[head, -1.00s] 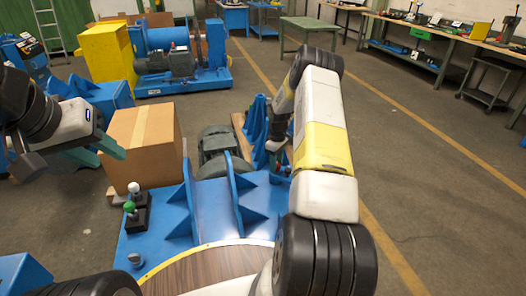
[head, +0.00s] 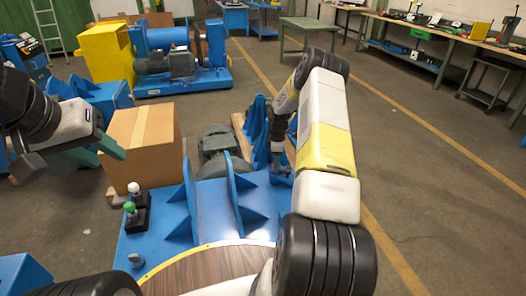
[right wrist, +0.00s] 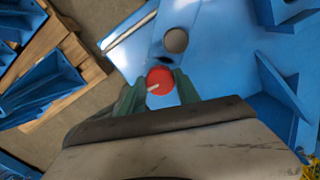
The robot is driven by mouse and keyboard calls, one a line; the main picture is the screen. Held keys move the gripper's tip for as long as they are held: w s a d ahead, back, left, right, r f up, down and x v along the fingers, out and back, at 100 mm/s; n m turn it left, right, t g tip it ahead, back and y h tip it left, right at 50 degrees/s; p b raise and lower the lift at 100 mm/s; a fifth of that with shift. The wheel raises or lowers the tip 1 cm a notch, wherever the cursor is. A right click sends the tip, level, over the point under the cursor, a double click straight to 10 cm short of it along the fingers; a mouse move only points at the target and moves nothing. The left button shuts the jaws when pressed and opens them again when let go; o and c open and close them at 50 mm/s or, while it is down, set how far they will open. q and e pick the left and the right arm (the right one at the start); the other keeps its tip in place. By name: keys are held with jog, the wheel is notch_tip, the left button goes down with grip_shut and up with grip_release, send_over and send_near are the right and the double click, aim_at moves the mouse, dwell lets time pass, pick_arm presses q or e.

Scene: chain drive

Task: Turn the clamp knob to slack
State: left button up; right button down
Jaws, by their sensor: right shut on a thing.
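The clamp knob is a round red knob (right wrist: 160,80) with a pale line across its face. It shows in the right wrist view, between the green fingers of my right gripper (right wrist: 159,88). Those fingers are shut on it from both sides. In the head view my right gripper (head: 281,168) is at the right far edge of the blue machine base (head: 160,220), and the knob is too small to make out there. My left gripper (head: 102,150) is at the left, near the cardboard box and away from the knob; its green fingers look apart and empty.
A cardboard box (head: 143,150) stands left of the base. Blue upright ribs (head: 232,200) rise from the base, with a grey motor (head: 216,145) behind. A pale round part (right wrist: 175,40) lies just beyond the knob.

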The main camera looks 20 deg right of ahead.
jog(key=c, duration=0.9)
grip_release()
jog(key=shift+r, duration=0.1)
notch_tip(320, 180, up, 8)
jog(key=shift+f, duration=0.2)
